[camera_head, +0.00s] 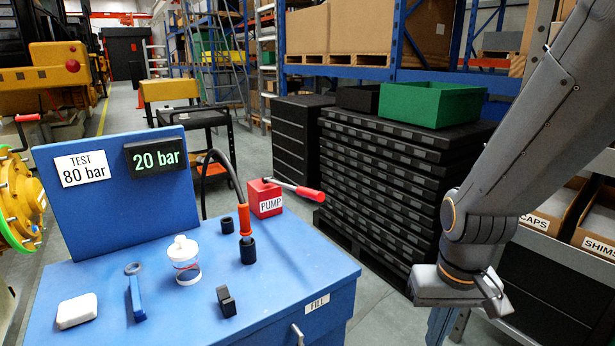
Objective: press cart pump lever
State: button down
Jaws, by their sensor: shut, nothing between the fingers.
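A red pump box (264,198) labelled PUMP stands on the blue cart (300,262) near its back right corner. Its lever (299,188) points to the right and slightly down, with a red grip (311,194) at its end past the cart's edge. A display (155,155) on the cart's upright panel reads 20 bar, beside a white label (83,168) reading TEST 80 bar. My gripper (494,298) hangs at the right, apart from the cart and lever. Its fingers are shut with nothing between them.
On the cart top are a white jar (185,262), a blue tool (136,296), a white block (77,311), a small black block (226,301) and a hose (229,172) ending in a black socket. Stacked black trays (385,165) with a green bin (432,103) stand behind.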

aim_at(318, 196)
jog(key=u, duration=0.55)
jog(key=k, duration=0.6)
jog(key=u, duration=0.25)
jog(key=i, duration=1.15)
jog(key=u, duration=0.1)
